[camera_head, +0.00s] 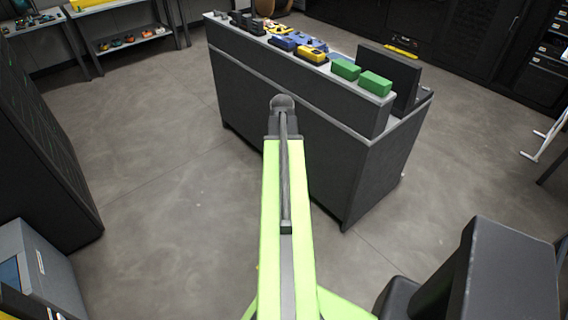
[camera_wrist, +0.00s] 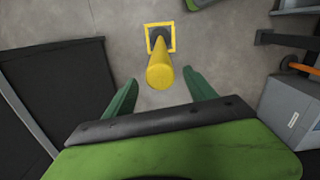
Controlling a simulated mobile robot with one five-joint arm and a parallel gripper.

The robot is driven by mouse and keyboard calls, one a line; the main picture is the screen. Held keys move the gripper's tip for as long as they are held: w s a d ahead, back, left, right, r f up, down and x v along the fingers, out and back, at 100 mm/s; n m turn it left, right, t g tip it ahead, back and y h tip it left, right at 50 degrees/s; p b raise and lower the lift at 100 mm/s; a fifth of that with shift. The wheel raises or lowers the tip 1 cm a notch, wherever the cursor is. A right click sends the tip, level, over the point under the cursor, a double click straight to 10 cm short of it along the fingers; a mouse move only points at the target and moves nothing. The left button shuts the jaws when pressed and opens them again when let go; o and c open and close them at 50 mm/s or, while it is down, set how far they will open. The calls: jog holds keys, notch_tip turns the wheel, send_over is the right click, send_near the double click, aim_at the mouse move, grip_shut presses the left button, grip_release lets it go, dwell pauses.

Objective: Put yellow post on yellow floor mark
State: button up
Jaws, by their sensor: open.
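In the wrist view, the yellow post (camera_wrist: 160,68) stands on the floor, seen from above, its rounded top nearest the camera. Its dark base is at the yellow floor mark (camera_wrist: 173,28), a square outline, and appears to lie inside it. Part of the outline is hidden behind the post. My gripper (camera_wrist: 161,76) is open, with one green finger on each side of the post's upper part. Gaps show between the fingers and the post, so it is not gripped. The head view does not clearly show the post or the mark.
In the wrist view, a dark cabinet (camera_wrist: 70,85) stands at left and a grey box (camera_wrist: 290,112) at right. In the head view, a dark counter (camera_head: 285,135) carries green boxes (camera_head: 360,76) and several small devices. Open floor (camera_head: 165,170) lies left of it.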

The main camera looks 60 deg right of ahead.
notch_tip(320, 180, up, 6)
jog(key=p, duration=0.3)
jog(key=shift+f+p, duration=0.25)
jog(key=shift+p, duration=0.1)
jog(key=shift+f, duration=0.15)
jog(key=w+a+n, duration=0.1)
jog(key=w+a, duration=0.8)
jog(key=a, duration=0.3)
jog(key=w+a, duration=0.9)
jog(key=a, duration=0.3)
jog(key=w+a, duration=0.1)
jog(key=a, duration=1.2)
jog(key=w+a+n, duration=0.1)
jog(key=w+a, duration=0.1)
jog(key=a, duration=1.1)
jog(key=shift+w, duration=0.25)
jog(key=shift+c, duration=0.5)
